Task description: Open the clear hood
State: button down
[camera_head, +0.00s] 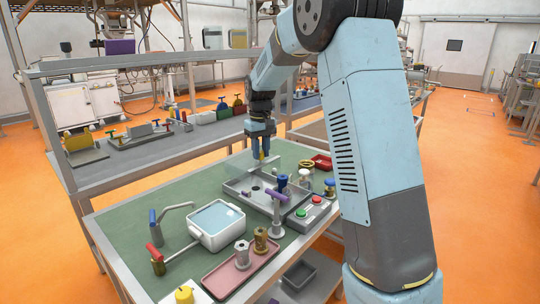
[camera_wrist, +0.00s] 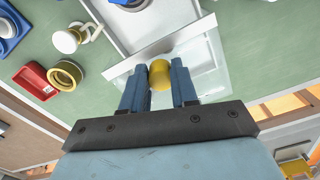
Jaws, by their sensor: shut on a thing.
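The clear hood (camera_wrist: 205,68) is a see-through panel with a pale frame strip and a yellow knob (camera_wrist: 161,74). In the head view the hood (camera_head: 243,163) shows only faintly over the back of the grey tray (camera_head: 233,191). My gripper (camera_wrist: 159,88) is shut on the yellow knob, with one blue finger on each side of it. In the head view my gripper (camera_head: 262,152) points down at the back edge of the green bench, and the knob shows between its fingertips. How far the hood is tilted I cannot tell.
A purple-handled tap (camera_head: 277,205), a blue-topped fitting (camera_head: 282,182) and a red and green button box (camera_head: 310,212) stand close to the tray. A white water basin (camera_head: 217,224) and a pink tray (camera_head: 240,268) lie nearer. A red dish (camera_head: 322,162) is at right.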

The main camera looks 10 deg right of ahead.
jog(key=shift+w+a, duration=0.1)
jog(key=shift+w, duration=0.05)
jog(key=c, duration=0.9)
grip_release()
jog(key=shift+o, duration=0.2)
jog(key=shift+r, duration=0.1)
notch_tip(320, 180, up, 14)
jog(key=shift+f, duration=0.25)
